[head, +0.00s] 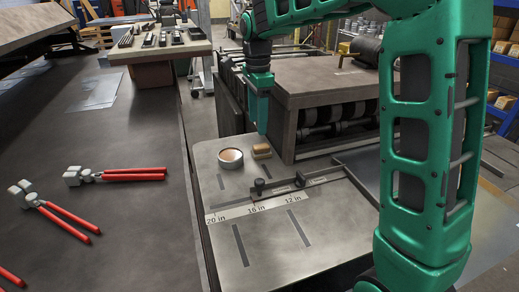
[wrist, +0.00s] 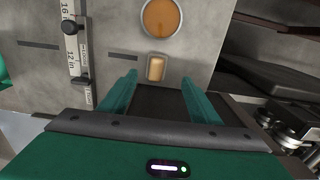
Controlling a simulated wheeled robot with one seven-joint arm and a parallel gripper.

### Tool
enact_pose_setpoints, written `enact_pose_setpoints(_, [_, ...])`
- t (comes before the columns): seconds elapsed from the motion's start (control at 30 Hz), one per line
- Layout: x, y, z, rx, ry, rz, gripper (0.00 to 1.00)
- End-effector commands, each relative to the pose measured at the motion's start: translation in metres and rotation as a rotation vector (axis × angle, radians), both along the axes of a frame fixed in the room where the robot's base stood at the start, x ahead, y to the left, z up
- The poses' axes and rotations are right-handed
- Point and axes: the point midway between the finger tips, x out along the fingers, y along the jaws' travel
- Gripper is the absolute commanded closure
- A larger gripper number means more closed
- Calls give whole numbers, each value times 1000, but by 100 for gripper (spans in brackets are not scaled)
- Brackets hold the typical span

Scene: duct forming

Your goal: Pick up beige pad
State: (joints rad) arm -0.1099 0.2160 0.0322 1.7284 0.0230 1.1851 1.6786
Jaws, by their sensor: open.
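The beige pad (head: 262,150) is a small block with a brown lower part, lying on the grey metal table (head: 275,255) just right of a roll of tape. In the wrist view the beige pad (wrist: 156,68) lies ahead of my gripper, roughly in line with the space between the fingers. My gripper (head: 262,130) points down close to the pad in the head view. In the wrist view my gripper (wrist: 158,85) has its two green fingers spread apart, with nothing between them.
A ruler (head: 255,207) with black knobs lies in front. A roller machine (head: 325,100) is close behind and right. Red-handled tools (head: 125,174) lie on the dark bench (head: 110,250) at left.

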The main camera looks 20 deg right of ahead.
Motion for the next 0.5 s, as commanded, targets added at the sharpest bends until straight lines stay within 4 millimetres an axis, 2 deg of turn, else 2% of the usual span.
enact_pose_setpoints(0.2, [-1, -8, -32, -1, 2, -10, 43])
enact_pose_setpoints(0.5, [-4, -11, -54, 0, 2, -13, 43])
